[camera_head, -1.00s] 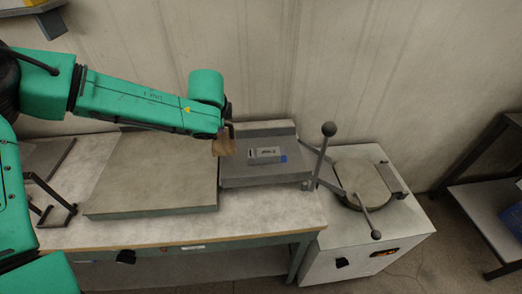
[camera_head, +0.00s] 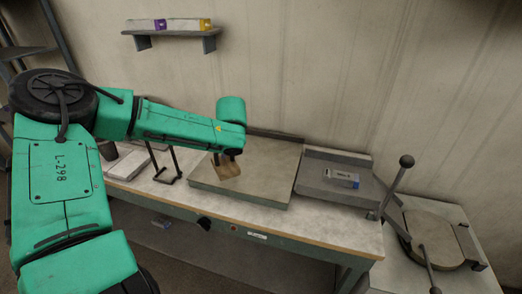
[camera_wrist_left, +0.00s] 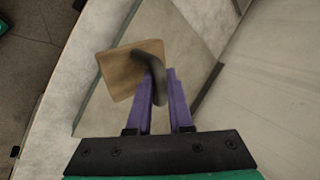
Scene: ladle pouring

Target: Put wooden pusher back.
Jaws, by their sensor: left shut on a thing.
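The wooden pusher (camera_head: 226,168) is a brown wooden block with a dark curved handle. It hangs over the left part of the grey slab (camera_head: 270,177) on the bench. My left gripper (camera_head: 222,154) is shut on its handle. In the left wrist view the pusher (camera_wrist_left: 120,70) sits tilted just beyond the purple fingers of the gripper (camera_wrist_left: 160,84). I cannot tell the gap between block and slab. A black wire stand (camera_head: 168,172) is on the bench left of the slab. My right gripper is not in view.
Right of the slab is a grey device (camera_head: 325,185) with a small grey-and-blue box (camera_head: 343,179) on it. A lever (camera_head: 400,185) rises beside a round plate machine (camera_head: 435,240). A wall shelf (camera_head: 168,30) holds small boxes. The bench front strip is clear.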

